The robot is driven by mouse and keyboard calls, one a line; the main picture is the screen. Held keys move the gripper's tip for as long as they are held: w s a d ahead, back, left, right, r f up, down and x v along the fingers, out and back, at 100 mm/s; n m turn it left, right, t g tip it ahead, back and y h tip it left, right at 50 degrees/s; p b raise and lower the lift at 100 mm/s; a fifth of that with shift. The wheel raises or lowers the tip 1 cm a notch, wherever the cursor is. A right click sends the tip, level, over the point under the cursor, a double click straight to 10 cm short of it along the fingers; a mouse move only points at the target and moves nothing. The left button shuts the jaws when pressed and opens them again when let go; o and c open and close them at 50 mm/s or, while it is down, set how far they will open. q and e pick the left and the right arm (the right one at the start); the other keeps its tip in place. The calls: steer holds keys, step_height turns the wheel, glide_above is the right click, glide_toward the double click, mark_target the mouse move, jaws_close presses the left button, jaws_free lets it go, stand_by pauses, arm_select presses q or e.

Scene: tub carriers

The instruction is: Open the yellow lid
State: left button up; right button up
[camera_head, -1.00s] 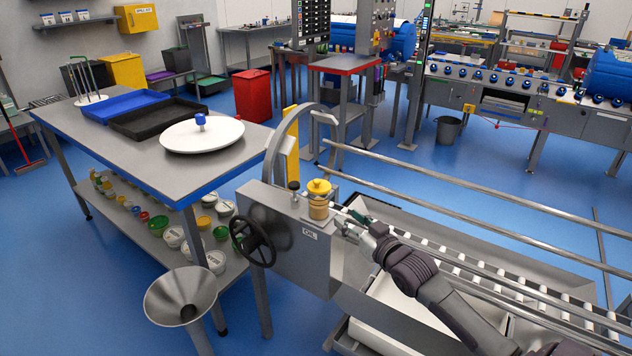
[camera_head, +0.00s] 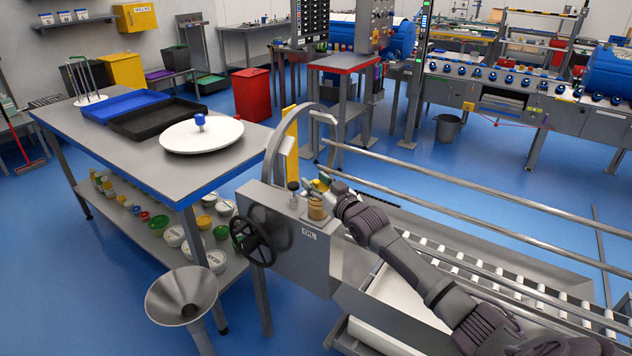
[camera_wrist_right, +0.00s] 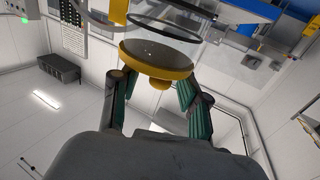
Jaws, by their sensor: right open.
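The yellow lid (camera_head: 321,186) sits on a small amber jar (camera_head: 317,208) on top of the grey metal box marked OIL. My right gripper (camera_head: 323,180) is at the lid, coming from the right, and partly hides it in the head view. In the right wrist view, the yellow lid (camera_wrist_right: 158,69) with its round knob shows between the two green-padded fingers of my right gripper (camera_wrist_right: 154,84). The fingers stand apart, one on each side; whether they touch the lid I cannot tell. My left gripper is not in view.
The grey box (camera_head: 285,238) carries a black handwheel (camera_head: 253,242) in front and a small black knob beside the jar. A curved metal bar (camera_head: 277,140) rises behind. Rails and a roller trough lie to the right. A steel funnel (camera_head: 181,296) stands at front left.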

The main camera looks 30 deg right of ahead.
steer(key=shift+w, duration=0.15)
jaws_close()
steer(key=shift+r, duration=0.1)
